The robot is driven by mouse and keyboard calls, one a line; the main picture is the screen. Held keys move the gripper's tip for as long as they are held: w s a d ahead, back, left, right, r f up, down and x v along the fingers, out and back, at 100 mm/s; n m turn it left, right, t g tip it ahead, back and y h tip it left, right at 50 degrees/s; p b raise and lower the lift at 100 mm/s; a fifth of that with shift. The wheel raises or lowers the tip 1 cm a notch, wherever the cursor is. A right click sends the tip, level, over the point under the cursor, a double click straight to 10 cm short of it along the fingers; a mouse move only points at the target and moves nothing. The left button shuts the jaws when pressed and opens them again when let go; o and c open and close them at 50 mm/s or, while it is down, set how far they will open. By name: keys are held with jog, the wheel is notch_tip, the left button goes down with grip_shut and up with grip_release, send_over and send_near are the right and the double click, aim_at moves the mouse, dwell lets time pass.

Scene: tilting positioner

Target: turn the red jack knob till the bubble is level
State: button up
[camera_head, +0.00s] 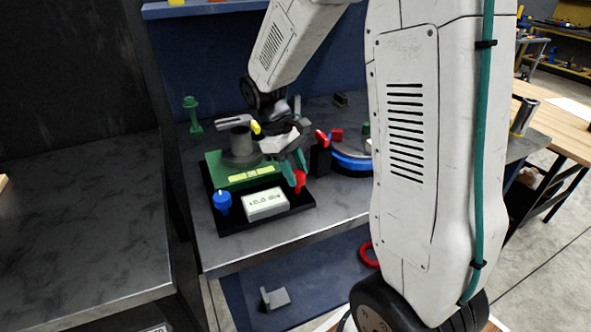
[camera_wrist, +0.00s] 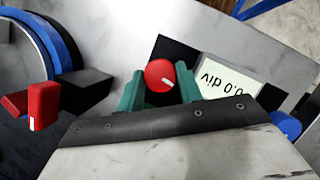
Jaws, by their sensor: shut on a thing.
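The red jack knob (camera_wrist: 160,73) sits between the green fingers of my gripper (camera_wrist: 160,88) in the wrist view, its white mark pointing to the lower right. My gripper (camera_head: 294,172) is shut on the red knob (camera_head: 300,181) at the right front corner of the green tilting block (camera_head: 213,172). A yellow-green level vial (camera_head: 250,174) lies on the block's front; its bubble is too small to make out. A white readout box (camera_head: 265,204) stands in front and appears to show 0.0 div; its display (camera_wrist: 226,80) is upside down in the wrist view.
A blue knob (camera_head: 222,201) stands at the left front on the black base (camera_head: 238,222). A grey cylinder with a clamp (camera_head: 238,140) stands on the block. A round blue-rimmed fixture (camera_head: 350,163) and red-handled parts are close at right. The bench front (camera_head: 300,237) is clear.

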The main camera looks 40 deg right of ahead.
dwell(0.4)
jog(key=o, duration=1)
jog(key=v, duration=0.8)
jog(key=shift+f, duration=0.1)
jog(key=shift+s+a+r+m+t+y, duration=0.3)
jog(key=shift+s+a+r+m+t, duration=0.65)
jog(key=shift+s, duration=2.8)
jog(key=shift+s+a+r+m+t+y, duration=0.45)
jog(key=shift+s+a+r+t, duration=0.75)
jog(key=shift+s, duration=2.55)
jog(key=shift+s+a+r+m+t+y, duration=0.15)
jog(key=shift+s+a+r+m+t, duration=0.9)
jog(key=shift+s, duration=2.7)
